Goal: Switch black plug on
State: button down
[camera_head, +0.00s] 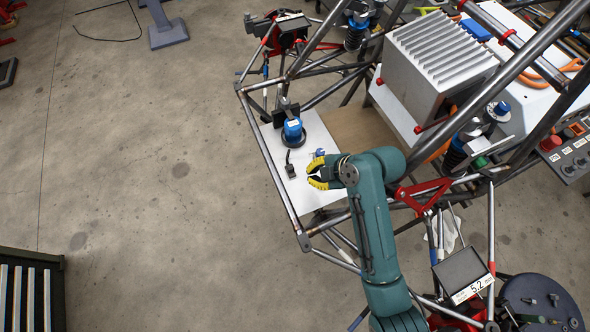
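A small black plug-like part (290,170) lies on the white panel (308,200) inside the tube frame, left of my gripper. I cannot make out a switch or its position on it. My gripper (312,174) has yellow fingertips and points left over the panel. Its two fingers are apart, with a gap between them and nothing seen in it. The fingertips are a short way right of the black part and do not appear to touch it. A small blue item (320,153) shows just above the upper finger, partly hidden by it.
A blue-topped cylinder with a black base (293,132) stands on the panel above the black part. Frame tubes (268,165) edge the panel. A grey finned box (440,55) stands upper right. A control box with a red button (551,142) is at far right. Open floor lies left.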

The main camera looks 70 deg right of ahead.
jog(key=b, duration=0.3)
send_near(285, 178)
jog(key=x, duration=0.4)
jog(key=shift+w+d+f, duration=0.1)
jog(key=shift+w+f, duration=0.05)
jog(key=shift+f, duration=0.2)
